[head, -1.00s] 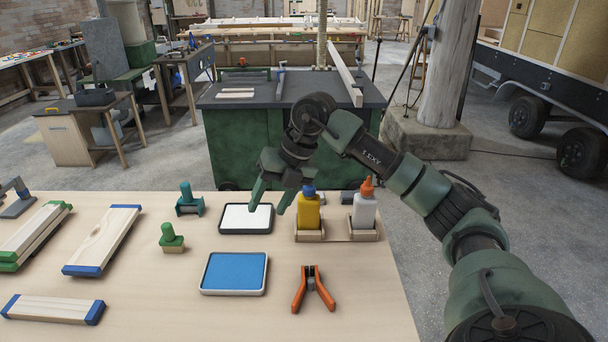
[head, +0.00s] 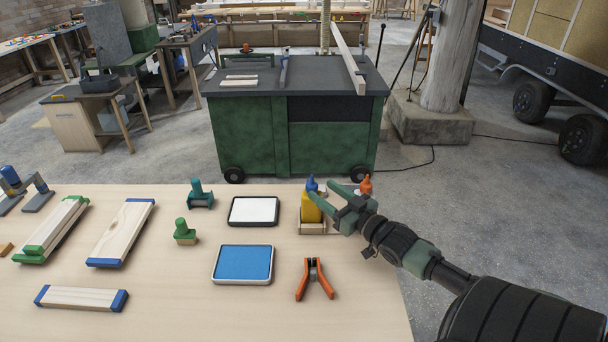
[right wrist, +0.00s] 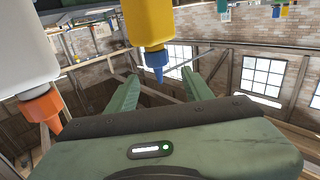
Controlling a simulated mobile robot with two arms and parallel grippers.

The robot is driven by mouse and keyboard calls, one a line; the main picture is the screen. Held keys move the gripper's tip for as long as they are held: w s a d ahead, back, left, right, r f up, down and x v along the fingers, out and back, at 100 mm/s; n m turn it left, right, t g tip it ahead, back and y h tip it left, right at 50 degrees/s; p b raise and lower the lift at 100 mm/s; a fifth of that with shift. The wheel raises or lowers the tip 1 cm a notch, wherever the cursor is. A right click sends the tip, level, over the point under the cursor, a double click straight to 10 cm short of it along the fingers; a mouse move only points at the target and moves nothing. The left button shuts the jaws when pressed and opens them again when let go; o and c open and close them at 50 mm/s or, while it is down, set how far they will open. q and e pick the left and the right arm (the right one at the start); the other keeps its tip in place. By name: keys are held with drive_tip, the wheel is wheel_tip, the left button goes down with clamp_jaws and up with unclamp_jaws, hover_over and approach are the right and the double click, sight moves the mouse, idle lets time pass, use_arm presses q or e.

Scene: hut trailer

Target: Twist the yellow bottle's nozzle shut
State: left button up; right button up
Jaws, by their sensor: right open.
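The yellow bottle (head: 310,209) with a blue nozzle (head: 311,184) stands upright in a wooden holder (head: 313,228) at the table's right rear. My right gripper (head: 322,190) is open, its green fingers pointing left at the nozzle's height. In the right wrist view the blue nozzle (right wrist: 157,66) shows between the two spread fingers (right wrist: 158,88), with a gap on each side. The white bottle (right wrist: 22,50) with an orange nozzle (right wrist: 42,106) is beside it, mostly hidden behind my gripper in the head view. My left gripper is not in view.
Orange-handled pliers (head: 314,281), a blue pad tray (head: 243,264) and a white pad tray (head: 253,211) lie left of and before the holder. Stamps (head: 184,233) and wooden pieces (head: 122,233) lie further left. The table's front middle is clear.

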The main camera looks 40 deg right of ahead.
sight(313, 184)
drive_tip(key=w, duration=0.3)
drive_tip(key=w+f, duration=0.1)
drive_tip(key=w, duration=0.1)
drive_tip(key=shift+d+p, duration=0.1)
drive_tip(key=shift+p, duration=0.2)
drive_tip(key=shift+w+r, duration=0.2)
drive_tip(key=shift+w, duration=0.2)
drive_tip(key=w, duration=0.2)
drive_tip(key=shift+w+f, duration=0.15)
drive_tip(key=shift+w, duration=0.45)
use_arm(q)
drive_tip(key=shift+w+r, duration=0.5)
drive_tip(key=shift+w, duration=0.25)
use_arm(e)
drive_tip(key=shift+s, duration=0.1)
clamp_jaws()
use_arm(q)
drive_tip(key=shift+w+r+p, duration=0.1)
drive_tip(key=shift+p, duration=0.25)
